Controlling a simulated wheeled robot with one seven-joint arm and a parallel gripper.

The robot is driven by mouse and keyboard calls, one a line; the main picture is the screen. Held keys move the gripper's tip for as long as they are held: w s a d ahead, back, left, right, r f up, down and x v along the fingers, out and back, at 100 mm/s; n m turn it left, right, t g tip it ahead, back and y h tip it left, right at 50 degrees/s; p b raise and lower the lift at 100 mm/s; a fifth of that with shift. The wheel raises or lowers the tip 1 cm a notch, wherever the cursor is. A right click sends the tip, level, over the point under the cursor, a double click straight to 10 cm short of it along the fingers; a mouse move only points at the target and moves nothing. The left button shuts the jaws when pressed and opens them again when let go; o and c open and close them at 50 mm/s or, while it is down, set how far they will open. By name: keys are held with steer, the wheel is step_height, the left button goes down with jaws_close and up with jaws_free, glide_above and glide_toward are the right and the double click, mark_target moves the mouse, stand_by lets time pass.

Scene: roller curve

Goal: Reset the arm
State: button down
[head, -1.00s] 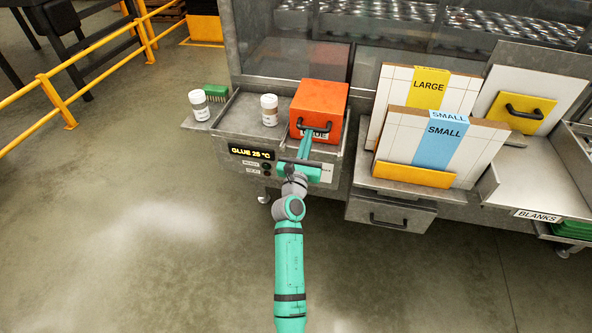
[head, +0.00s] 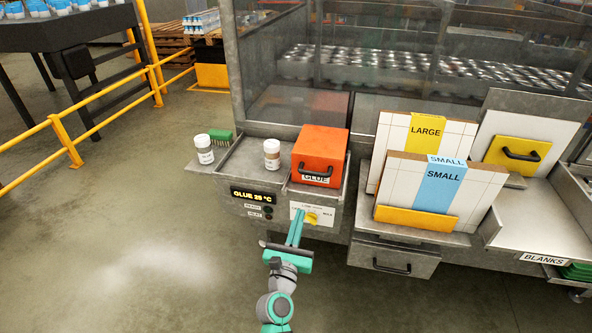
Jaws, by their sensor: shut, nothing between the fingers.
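My gripper (head: 296,224) is in the head view, low and left of centre, in front of the glue station's front panel (head: 336,207). Its green fingers are closed together, with nothing between them. The fingertips appear close to a yellow knob (head: 311,218) on the panel; I cannot tell whether they touch it. My arm comes up from the bottom edge of the picture.
LARGE (head: 428,126) and SMALL (head: 441,186) board stacks stand right. A drawer (head: 394,259) sits below. Floor (head: 140,250) at left is clear.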

steer(key=s+a+f+m+g+y, duration=0.1)
steer(key=s+f+m+y, duration=0.1)
steer(key=s+f+m, duration=0.45)
steer(key=s+a+f+m+g+y, duration=0.1)
steer(key=s+f+m, duration=0.25)
steer(key=s, duration=0.65)
steer(key=s+a+f+m+y, duration=0.2)
steer(key=s+f+m, duration=0.3)
steer(key=s, duration=0.4)
steer(key=s+r+m+g, duration=0.1)
steer(key=s+r+m, duration=0.1)
steer(key=s+m, duration=0.7)
steer(key=s+r+m, duration=0.3)
steer(key=s+m, duration=0.5)
steer(key=s, duration=0.6)
steer(key=shift+s+d+r+m+g+y, duration=0.15)
steer(key=shift+r+m+g+y, duration=0.2)
steer(key=shift+m+g+y, duration=0.05)
